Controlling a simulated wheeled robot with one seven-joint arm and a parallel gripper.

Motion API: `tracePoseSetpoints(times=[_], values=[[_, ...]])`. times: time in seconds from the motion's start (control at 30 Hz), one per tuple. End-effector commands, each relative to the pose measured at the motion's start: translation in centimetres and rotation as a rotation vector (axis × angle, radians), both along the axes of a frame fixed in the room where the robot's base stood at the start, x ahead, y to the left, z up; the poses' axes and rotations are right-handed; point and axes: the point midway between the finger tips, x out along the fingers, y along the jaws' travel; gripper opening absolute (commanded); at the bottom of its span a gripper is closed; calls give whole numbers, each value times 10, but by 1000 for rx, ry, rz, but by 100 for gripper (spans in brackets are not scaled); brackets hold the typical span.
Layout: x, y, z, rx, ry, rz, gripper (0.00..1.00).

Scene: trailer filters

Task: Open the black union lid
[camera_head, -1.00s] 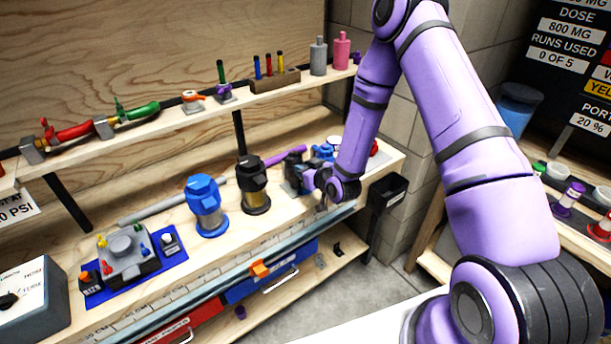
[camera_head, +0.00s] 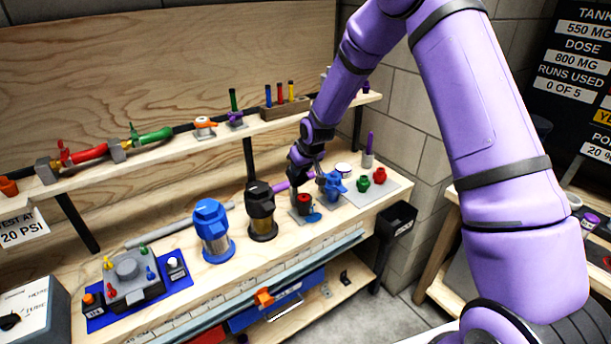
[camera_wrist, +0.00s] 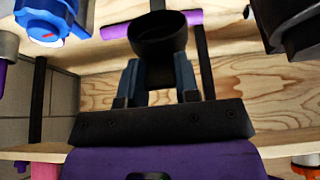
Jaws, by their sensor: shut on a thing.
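My gripper (camera_head: 302,168) is raised over the bench in the head view. In the wrist view its two blue-grey fingers (camera_wrist: 158,75) are shut on the black union lid (camera_wrist: 160,38), a hollow black cup with its open end facing up in the picture. In the head view the lid is dark against my gripper and hard to make out. Below my gripper, a red fitting (camera_head: 304,201) stands uncovered on a grey plate, with a flat blue piece (camera_head: 313,217) beside it. The lid is apart from this fitting.
A black filter (camera_head: 262,212) with a purple pipe stands just left, and a blue filter (camera_head: 213,230) further left. A blue-handled fitting (camera_head: 332,186) and green (camera_head: 362,184) and red (camera_head: 379,176) fittings stand right.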

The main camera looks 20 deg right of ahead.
Motion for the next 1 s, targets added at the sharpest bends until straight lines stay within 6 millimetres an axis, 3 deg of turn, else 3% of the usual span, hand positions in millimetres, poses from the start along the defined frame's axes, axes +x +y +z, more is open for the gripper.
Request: tracePoseSetpoints(times=[0.47,1.0], values=[[35,12,10,-104,321,0,0],[46,15,11,-103,319,0,0]])
